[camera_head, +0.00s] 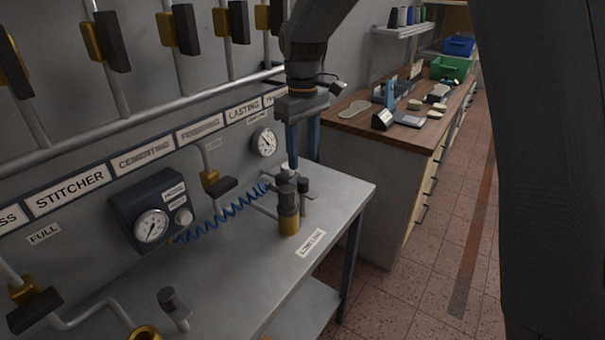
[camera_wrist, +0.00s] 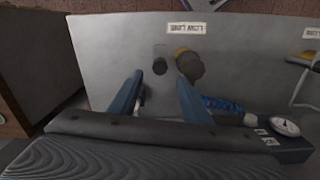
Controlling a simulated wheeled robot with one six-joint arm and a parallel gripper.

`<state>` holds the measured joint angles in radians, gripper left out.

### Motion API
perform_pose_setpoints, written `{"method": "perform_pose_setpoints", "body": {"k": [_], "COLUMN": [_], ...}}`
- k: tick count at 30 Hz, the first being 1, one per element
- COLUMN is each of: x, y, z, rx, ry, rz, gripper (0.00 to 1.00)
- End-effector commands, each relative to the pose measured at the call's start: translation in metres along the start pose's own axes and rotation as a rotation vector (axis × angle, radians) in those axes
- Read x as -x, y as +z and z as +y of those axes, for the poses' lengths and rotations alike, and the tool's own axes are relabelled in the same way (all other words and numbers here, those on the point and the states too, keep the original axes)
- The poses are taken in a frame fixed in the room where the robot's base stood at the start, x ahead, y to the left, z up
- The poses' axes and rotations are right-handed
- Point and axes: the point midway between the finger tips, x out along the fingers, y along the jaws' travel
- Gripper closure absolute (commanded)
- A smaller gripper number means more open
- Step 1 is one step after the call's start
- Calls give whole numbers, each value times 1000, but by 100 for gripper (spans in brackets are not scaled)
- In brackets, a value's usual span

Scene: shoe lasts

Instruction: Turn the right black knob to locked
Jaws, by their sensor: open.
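The right black knob (camera_head: 304,187) stands on the grey bench, just right of a brass-based cylinder (camera_head: 289,212). In the wrist view the knob (camera_wrist: 160,66) shows as a dark round top between and beyond the fingertips, with the brass-and-dark cylinder (camera_wrist: 189,65) close on its right. My gripper (camera_head: 301,160) points down above the bench near the knob; its blue fingers are apart and empty, and also show in the wrist view (camera_wrist: 159,78). I see no contact with the knob. Another black knob (camera_head: 169,298) stands at the near left. The knob's lock marking cannot be read.
A blue coiled hose (camera_head: 225,215) runs from the gauge box (camera_head: 150,215) towards the cylinder. A label reading LOW LINE (camera_head: 311,243) lies by the bench edge. Pipes and valves (camera_head: 105,40) line the wall. A wooden counter (camera_head: 370,128) stands behind; bare bench lies in front.

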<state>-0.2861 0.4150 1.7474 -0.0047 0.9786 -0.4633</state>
Motion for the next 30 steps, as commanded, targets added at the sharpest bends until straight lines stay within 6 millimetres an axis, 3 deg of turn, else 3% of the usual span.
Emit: {"method": "perform_pose_setpoints", "body": {"k": [12,25,30], "x": [-59,-70,-70], "y": [1,1,1], "z": [-1,0,0], "rx": [-1,-2,-2], "ry": [0,1,1], "rz": [-1,1,1], "gripper": [57,57,85]}}
